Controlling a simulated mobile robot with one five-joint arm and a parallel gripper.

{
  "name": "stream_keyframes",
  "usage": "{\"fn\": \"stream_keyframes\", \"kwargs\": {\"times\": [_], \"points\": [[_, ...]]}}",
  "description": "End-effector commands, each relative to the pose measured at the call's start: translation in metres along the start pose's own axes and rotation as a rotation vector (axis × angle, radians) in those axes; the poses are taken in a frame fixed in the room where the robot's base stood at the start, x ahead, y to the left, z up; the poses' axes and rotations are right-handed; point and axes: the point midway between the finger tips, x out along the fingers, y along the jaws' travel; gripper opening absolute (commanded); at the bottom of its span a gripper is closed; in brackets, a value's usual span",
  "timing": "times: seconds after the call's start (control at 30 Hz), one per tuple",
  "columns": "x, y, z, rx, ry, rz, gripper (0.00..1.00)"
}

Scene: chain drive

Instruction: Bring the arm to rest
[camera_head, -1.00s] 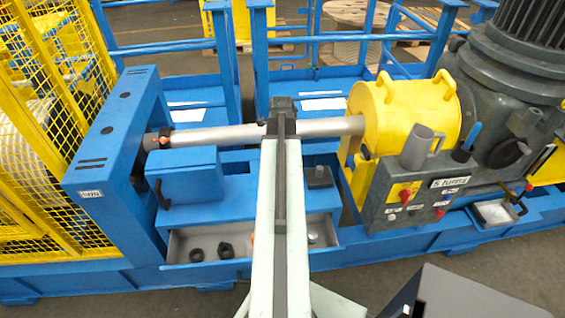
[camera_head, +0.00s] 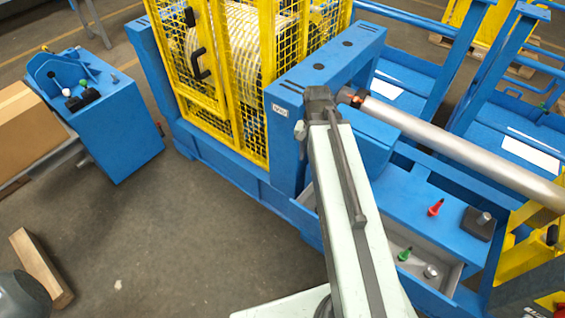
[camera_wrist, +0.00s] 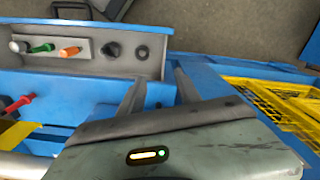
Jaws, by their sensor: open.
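My pale green arm (camera_head: 345,200) rises from the bottom of the head view to a dark joint beside the blue end frame of the machine. My gripper (camera_wrist: 158,88) shows in the wrist view, its two dark fingers apart with nothing between them. In that view it is over the blue machine bed, just short of the open grey drawer. In the head view my gripper cannot be made out.
A red piece (camera_head: 435,207) stands on the blue deck. The yellow mesh guard (camera_head: 235,80) and steel shaft (camera_head: 450,145) are close.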

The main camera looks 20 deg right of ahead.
Motion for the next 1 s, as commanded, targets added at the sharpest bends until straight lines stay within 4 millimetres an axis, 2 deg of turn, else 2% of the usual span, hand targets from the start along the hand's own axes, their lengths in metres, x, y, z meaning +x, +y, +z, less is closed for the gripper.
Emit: {"fn": "stream_keyframes", "kwargs": {"times": [0.03,0.1,0.2,0.33,0.8,0.83,1.0], "points": [[0.0,-0.033,0.022,-0.177,0.0,0.001,0.4],[0.0,-0.065,0.043,-0.378,0.0,0.001,0.4],[0.0,-0.091,0.064,-0.557,0.0,0.001,0.4],[0.0,-0.097,0.068,-0.629,0.0,0.001,0.4],[0.0,-0.096,0.067,-0.624,0.0,0.0,0.4],[0.0,-0.096,0.067,-0.623,0.0,0.0,0.36],[0.0,-0.096,0.067,-0.623,0.0,0.0,0.36]]}}
